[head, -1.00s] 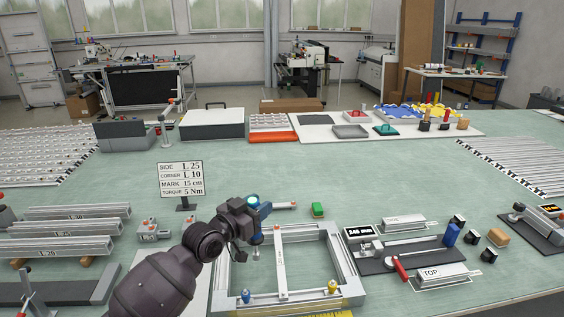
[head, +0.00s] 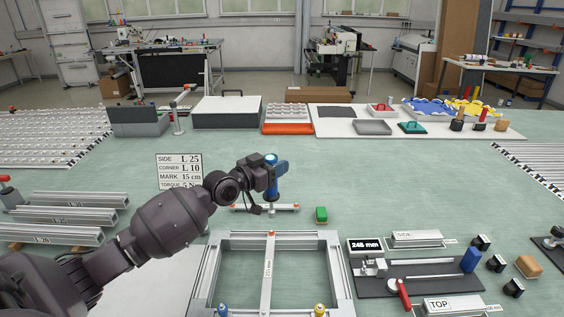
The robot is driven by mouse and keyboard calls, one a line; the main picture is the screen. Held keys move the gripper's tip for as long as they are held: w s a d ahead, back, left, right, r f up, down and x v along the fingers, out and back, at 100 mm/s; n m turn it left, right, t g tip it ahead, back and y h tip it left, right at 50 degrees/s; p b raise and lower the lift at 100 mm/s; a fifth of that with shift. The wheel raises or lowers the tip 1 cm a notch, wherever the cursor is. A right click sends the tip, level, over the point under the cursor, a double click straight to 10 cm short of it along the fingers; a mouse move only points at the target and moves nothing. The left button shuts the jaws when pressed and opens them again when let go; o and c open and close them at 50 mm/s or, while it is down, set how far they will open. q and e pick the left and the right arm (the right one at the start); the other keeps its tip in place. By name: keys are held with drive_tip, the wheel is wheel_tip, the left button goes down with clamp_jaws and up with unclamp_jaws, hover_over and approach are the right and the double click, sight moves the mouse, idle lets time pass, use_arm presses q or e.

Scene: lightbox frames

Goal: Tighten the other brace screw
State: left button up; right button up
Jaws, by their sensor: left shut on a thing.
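My left gripper (head: 264,183) is shut on a blue driver (head: 276,173), held upright above a small light bar (head: 245,208) with orange ends, behind the aluminium frame. Whether the driver's lower end touches this bar cannot be told. The rectangular frame (head: 211,275) lies in the foreground. The brace (head: 268,268) runs across its middle from far side to near side and carries a printed length label. An orange brace screw (head: 271,234) shows at its far end. The brace's near end is cut off by the picture edge. My right gripper is out of view.
A dark fixture (head: 430,277) and labelled profiles lie right. Blue (head: 222,310) and yellow (head: 320,310) pieces sit at the frame's near corners.

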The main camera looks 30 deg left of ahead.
use_arm(q)
drive_tip(key=shift+s+a+r, duration=0.1)
drive_tip(key=shift+s, duration=0.1)
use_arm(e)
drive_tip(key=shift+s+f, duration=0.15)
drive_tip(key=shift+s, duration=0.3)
use_arm(q)
drive_tip(key=shift+f+b, duration=0.6)
drive_tip(key=shift+f, duration=0.05)
wheel_tip(320, 180, down, 2)
drive_tip(key=shift+b, duration=0.8)
drive_tip(key=shift+f+b, duration=0.5)
drive_tip(key=shift+f, duration=0.2)
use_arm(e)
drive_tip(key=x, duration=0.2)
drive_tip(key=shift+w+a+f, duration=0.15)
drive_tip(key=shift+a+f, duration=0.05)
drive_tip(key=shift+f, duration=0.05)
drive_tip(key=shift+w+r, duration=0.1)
